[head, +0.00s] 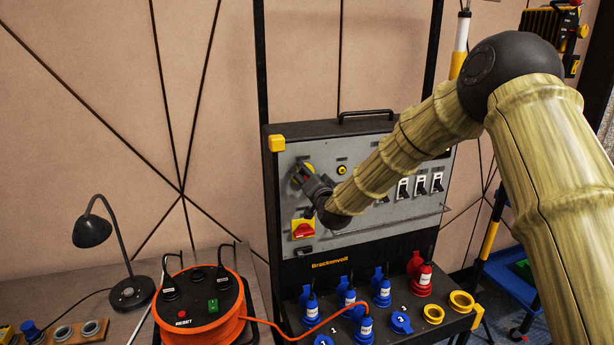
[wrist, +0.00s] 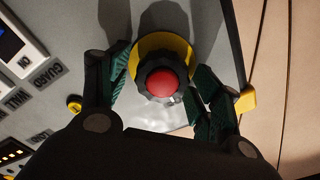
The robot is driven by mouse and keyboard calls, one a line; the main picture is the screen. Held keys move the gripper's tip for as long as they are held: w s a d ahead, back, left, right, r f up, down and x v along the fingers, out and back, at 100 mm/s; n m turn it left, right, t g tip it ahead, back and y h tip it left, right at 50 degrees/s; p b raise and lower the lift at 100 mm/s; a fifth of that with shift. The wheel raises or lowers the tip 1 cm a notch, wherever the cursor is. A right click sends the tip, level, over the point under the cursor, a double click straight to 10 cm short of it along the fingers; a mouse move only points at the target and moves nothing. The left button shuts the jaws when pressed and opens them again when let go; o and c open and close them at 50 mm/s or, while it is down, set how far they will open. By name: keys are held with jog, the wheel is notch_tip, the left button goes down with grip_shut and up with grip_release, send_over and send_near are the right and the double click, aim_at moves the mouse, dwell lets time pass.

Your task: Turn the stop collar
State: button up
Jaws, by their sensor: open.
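The stop collar (wrist: 160,61) is a dark, ridged ring around a red button (wrist: 162,84) on a round yellow plate (wrist: 186,49) in the wrist view. My gripper (wrist: 160,88) is open, with one green-padded finger on each side of the collar. A gap shows at the left finger; whether the right finger touches the collar I cannot tell. In the head view my gripper (head: 306,181) is at the upper left of the grey panel (head: 350,225) and mostly hides the collar.
A red-and-yellow rotary switch (head: 303,229) sits just below my gripper. Black switches (head: 421,185) line the panel's right side. Blue and red plugs (head: 420,276) stand on the ledge below. An orange cable reel (head: 203,310) and a lamp (head: 93,231) are on the left bench.

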jog(key=c, duration=1)
jog(key=shift+c, duration=0.2)
jog(key=shift+f+b, duration=0.15)
jog(key=shift+b, duration=0.3)
jog(key=m+b, duration=0.1)
jog(key=b, duration=0.1)
jog(key=m+b, duration=0.1)
jog(key=m, duration=0.1)
jog(key=shift+d+f+b, duration=0.1)
jog(key=shift+f+b, duration=0.2)
jog(key=shift+b, duration=0.05)
jog(key=m+b, duration=0.4)
jog(key=b, duration=0.1)
jog(key=shift+r, duration=0.1)
jog(key=shift+r+m+b, duration=0.1)
jog(key=shift+m+b, duration=0.5)
jog(key=shift+r, duration=0.1)
